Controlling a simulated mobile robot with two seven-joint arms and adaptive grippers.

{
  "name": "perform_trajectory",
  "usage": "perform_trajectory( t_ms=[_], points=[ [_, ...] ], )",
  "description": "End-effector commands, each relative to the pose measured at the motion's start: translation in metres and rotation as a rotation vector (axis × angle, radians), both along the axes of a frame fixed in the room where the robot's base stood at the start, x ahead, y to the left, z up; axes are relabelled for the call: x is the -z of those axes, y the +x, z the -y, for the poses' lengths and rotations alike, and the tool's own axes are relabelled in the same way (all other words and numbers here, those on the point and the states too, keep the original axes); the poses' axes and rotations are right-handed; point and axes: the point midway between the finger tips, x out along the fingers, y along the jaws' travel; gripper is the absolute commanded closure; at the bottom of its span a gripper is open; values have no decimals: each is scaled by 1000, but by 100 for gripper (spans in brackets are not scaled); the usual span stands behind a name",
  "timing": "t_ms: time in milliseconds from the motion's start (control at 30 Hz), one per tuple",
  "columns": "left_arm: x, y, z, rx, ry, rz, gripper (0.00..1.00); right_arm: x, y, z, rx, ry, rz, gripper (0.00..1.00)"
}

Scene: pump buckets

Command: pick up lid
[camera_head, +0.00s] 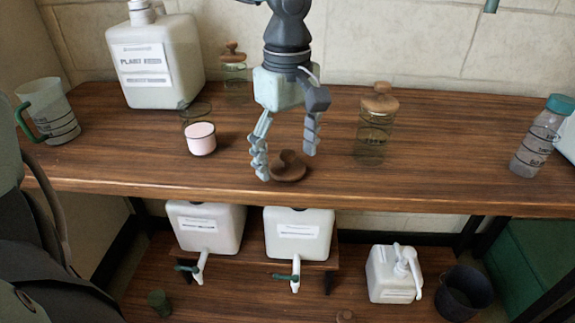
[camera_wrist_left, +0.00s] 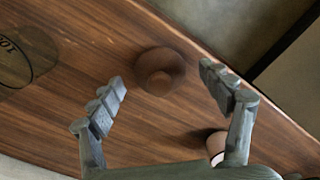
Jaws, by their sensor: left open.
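A round brown wooden lid with a knob (camera_head: 288,169) lies on the wooden table near its front edge, knob up. My left gripper (camera_head: 286,160) is open, pointing down, with one finger on each side of the lid. In the left wrist view the lid (camera_wrist_left: 160,70) shows between and beyond the open fingertips (camera_wrist_left: 163,80) of my left gripper, and nothing is held. I cannot tell whether a finger touches the lid. My right gripper is not in view.
A pink cup (camera_head: 201,139) stands left of the gripper. A glass jar with a wooden lid (camera_head: 375,130) stands to the right, another (camera_head: 233,75) behind left. A white canister (camera_head: 165,65) stands at the back. The front edge (camera_head: 400,197) is close; the table's right middle is clear.

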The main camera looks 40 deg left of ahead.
Motion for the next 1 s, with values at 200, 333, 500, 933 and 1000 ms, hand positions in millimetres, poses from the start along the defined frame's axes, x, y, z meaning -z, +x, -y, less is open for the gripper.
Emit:
perform_trajectory(
  t_ms=[200,333,500,933,1000],
  points=[
    [0,0,0,-1,0,0,26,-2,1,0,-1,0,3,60],
    [0,0,0,-1,-1,0,43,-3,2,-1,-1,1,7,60],
    [0,0,0,-1,-1,0,64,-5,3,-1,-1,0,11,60],
    [2,-1,0,-1,-1,-5,74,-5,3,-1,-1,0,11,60],
    [2,-1,0,-1,-1,-5,74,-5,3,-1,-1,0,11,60]
  ],
)
